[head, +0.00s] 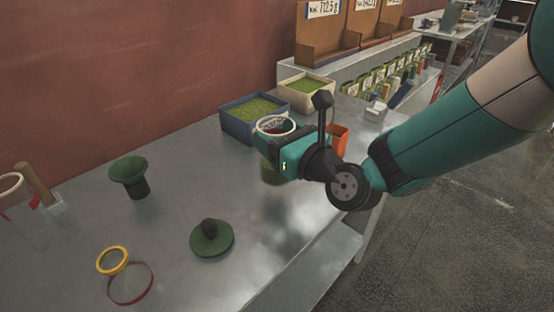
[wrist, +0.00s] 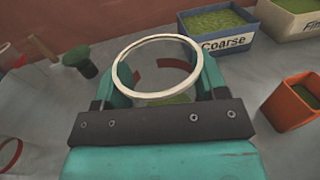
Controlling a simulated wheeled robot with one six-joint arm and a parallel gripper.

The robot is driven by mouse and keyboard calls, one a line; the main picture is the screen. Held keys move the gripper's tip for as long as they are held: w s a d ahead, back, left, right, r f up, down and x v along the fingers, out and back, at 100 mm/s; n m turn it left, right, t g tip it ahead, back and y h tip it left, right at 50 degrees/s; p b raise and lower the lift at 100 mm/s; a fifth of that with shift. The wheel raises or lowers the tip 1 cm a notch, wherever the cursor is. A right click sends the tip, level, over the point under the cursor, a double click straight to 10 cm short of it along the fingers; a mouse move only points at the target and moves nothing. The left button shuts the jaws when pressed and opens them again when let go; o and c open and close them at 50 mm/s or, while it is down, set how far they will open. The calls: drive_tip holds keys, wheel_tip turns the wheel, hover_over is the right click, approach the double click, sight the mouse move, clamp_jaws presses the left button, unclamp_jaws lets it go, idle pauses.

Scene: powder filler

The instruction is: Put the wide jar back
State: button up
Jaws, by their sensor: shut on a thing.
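The wide jar (wrist: 161,40) is a clear jar with a white rim, and some green shows low inside it in the wrist view. My gripper (head: 285,150) is shut around its sides, and the jar is upright between the fingers. In the head view the jar's white rim (head: 276,126) shows above my gripper, and a greenish lower part shows below. I cannot tell whether its bottom touches the metal table (head: 185,195).
A blue box (head: 252,127) marked Coarse and a cream box (head: 306,91), both with green powder, stand behind. An orange cup (wrist: 289,103) stands right.

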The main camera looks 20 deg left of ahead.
drive_tip(key=shift+f+b, duration=0.65)
drive_tip(key=shift+f, duration=1.7)
drive_tip(key=shift+f, duration=0.2)
drive_tip(key=o, duration=1.3)
drive_tip(key=shift+r, duration=0.1)
